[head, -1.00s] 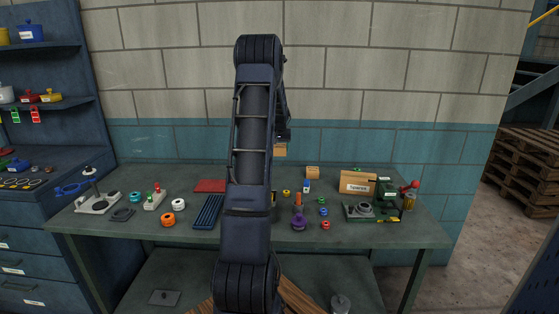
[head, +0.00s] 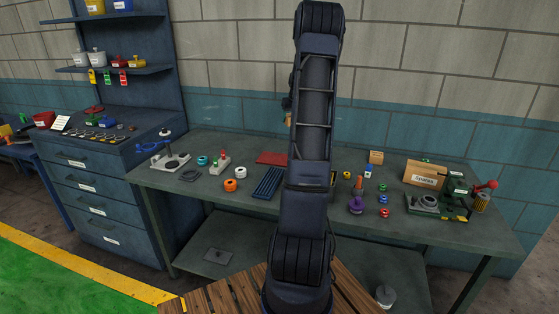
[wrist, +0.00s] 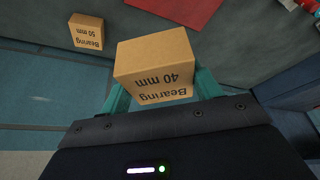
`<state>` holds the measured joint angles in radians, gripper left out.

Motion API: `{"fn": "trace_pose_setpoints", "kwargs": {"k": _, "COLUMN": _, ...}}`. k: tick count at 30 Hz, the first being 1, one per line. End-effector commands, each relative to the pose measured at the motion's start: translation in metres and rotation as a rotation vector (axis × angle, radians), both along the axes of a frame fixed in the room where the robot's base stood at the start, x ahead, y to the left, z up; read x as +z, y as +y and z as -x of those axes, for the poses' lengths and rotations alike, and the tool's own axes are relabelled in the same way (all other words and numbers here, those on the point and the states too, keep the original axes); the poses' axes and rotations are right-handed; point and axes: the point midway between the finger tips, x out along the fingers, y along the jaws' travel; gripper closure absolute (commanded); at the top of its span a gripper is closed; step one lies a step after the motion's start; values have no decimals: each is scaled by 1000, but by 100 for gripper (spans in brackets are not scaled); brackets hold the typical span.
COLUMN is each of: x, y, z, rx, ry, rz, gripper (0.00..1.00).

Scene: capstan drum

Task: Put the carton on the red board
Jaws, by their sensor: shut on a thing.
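My gripper (wrist: 158,92) is shut on a tan carton (wrist: 153,62) marked "Bearing 40 mm", held above the table between teal fingers. In the head view, my arm hides most of the gripper, and only a sliver of the held carton (head: 288,119) shows at the arm's left edge. The red board (head: 272,158) lies flat on the bench left of my arm, its near right part close to the arm. In the wrist view the red board (wrist: 182,10) is at the top edge, partly cut off, apart from the carton.
A second carton (wrist: 87,31), marked "Bearing 50 mm", stands on the bench (head: 215,199); the head view shows it (head: 376,157) right of my arm. A blue ribbed tray (head: 268,182) lies in front of the board. A larger box (head: 425,174) stands at right.

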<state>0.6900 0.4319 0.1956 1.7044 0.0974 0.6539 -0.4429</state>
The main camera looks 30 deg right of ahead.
Motion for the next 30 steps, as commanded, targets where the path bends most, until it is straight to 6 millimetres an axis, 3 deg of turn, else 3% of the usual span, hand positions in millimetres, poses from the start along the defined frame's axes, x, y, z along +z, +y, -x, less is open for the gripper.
{"fn": "trace_pose_setpoints", "kwargs": {"k": 4, "x": 3, "y": 37, "z": -18, "rx": 96, "ry": -4, "rz": 1, "gripper": 65}}
{"fn": "trace_pose_setpoints", "kwargs": {"k": 11, "x": -3, "y": 57, "z": -26, "rx": 150, "ry": -4, "rz": 0, "gripper": 65}}
{"fn": "trace_pose_setpoints", "kwargs": {"k": 30, "x": -133, "y": 57, "z": -26, "rx": 150, "ry": -4, "rz": 0, "gripper": 65}}
